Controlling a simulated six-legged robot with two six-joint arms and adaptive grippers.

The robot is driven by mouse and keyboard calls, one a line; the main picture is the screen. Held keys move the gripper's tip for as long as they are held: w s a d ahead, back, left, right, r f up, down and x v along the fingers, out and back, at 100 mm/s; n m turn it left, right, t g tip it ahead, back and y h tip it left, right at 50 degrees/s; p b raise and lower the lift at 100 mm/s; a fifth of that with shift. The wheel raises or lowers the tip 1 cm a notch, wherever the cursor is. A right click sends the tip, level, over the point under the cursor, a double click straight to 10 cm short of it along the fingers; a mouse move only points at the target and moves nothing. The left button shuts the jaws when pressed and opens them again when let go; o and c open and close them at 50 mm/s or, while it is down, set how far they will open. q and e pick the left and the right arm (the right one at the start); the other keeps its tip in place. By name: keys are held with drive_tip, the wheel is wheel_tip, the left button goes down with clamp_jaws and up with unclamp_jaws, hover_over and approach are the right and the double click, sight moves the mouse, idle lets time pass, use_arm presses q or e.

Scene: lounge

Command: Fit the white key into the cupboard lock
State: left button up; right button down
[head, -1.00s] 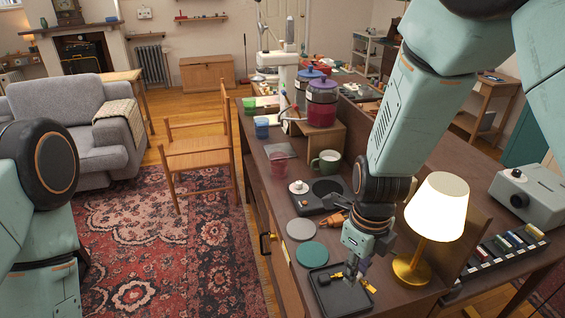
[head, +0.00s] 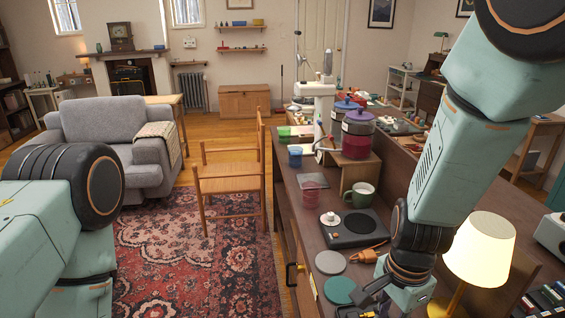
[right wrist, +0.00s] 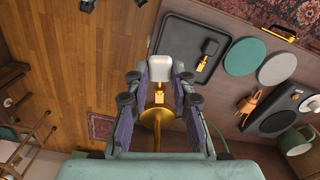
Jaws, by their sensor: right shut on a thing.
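My right gripper (right wrist: 158,88) is shut on the white key (right wrist: 161,68), whose white head shows near the fingertips with a small gold part below it. In the head view my right gripper (head: 376,300) is at the bottom edge, low over the desk, and the key is hidden there. A black tray (right wrist: 178,62) lies beyond the fingers, with a dark key with gold parts (right wrist: 207,47) in it. A gold-and-black fitting (head: 291,273) shows on the desk front; I cannot make out a lock. My left gripper is out of view.
A lit lamp (head: 480,248) stands close to the right arm. Green (head: 340,290) and grey (head: 330,262) discs, an orange-brown item (head: 369,254), a dark device (head: 350,228) and a mug (head: 359,194) crowd the desk.

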drive_tip(key=n, duration=0.1)
drive_tip(key=f+n+b, duration=0.1)
drive_tip(key=n, duration=0.2)
drive_tip(key=n+b, duration=0.1)
drive_tip(key=n, duration=0.1)
drive_tip(key=shift+a+f, duration=0.2)
drive_tip(key=shift+f, duration=0.05)
wheel_tip(320, 180, down, 2)
drive_tip(key=n+b, duration=0.2)
drive_tip(key=n, duration=0.1)
drive_tip(key=n+b, duration=0.3)
drive_tip(key=shift+w+a+f, duration=0.1)
drive_tip(key=shift+w+a, duration=0.05)
drive_tip(key=f+b, duration=0.1)
drive_tip(key=b, duration=0.1)
drive_tip(key=w+n+b, duration=0.1)
drive_tip(key=b, duration=0.1)
drive_tip(key=shift+w+a+f, duration=0.15)
drive_tip(key=shift+f, duration=0.25)
drive_tip(key=shift+w+f+b, duration=0.1)
drive_tip(key=shift+b, duration=0.45)
